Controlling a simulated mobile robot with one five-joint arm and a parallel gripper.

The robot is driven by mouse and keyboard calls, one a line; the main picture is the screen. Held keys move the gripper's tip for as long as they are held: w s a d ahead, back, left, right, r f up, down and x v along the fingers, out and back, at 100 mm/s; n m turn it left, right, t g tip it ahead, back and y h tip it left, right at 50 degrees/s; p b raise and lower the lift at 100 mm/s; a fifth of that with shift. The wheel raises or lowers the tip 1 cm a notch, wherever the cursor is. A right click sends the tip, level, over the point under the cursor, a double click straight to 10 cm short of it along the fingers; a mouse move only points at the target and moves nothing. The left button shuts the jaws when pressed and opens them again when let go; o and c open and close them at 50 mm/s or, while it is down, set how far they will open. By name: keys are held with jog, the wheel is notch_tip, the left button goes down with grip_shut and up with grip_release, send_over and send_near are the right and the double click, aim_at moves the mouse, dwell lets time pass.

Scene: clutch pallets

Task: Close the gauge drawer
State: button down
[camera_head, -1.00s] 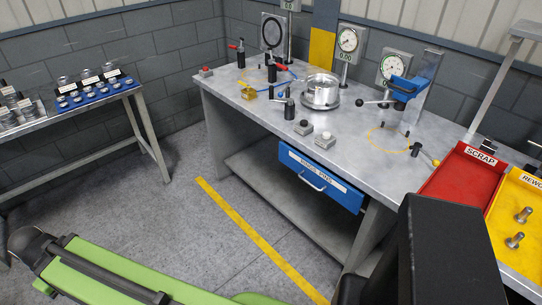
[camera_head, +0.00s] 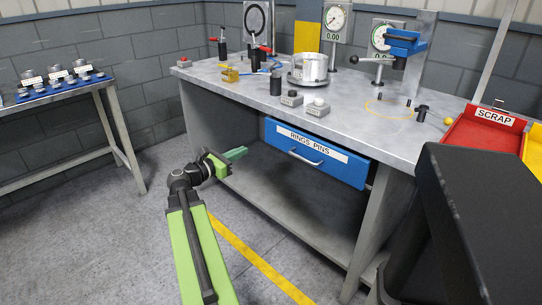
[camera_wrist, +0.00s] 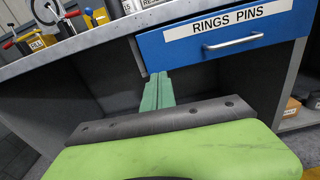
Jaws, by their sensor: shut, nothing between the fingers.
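The gauge drawer (camera_head: 330,168) is blue, with a white label reading RINGS PINS (camera_head: 305,141) and a silver handle (camera_head: 305,158). It hangs under the front of the grey workbench (camera_head: 375,120). How far it stands out from the bench is hard to tell. My gripper (camera_head: 243,152) is shut and empty, left of the drawer, below the benchtop edge. In the wrist view my green fingers (camera_wrist: 158,80) are together, just below and near the left lower corner of the drawer front (camera_wrist: 160,50); contact cannot be told. The handle (camera_wrist: 235,43) is to their right.
Gauges (camera_head: 336,22), a ring on a turntable (camera_head: 310,68) and small blocks stand on the bench. A red SCRAP tray (camera_head: 480,133) is at right. A side table (camera_head: 60,108) stands at left. Floor before the bench is open, with a yellow line (camera_head: 255,260).

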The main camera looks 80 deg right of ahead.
aim_at(276, 133)
jog(key=x, duration=1)
jog(key=r+x, duration=0.1)
jog(key=x, duration=0.4)
jog(key=shift+s+a, duration=0.15)
jog(key=shift+s, duration=0.1)
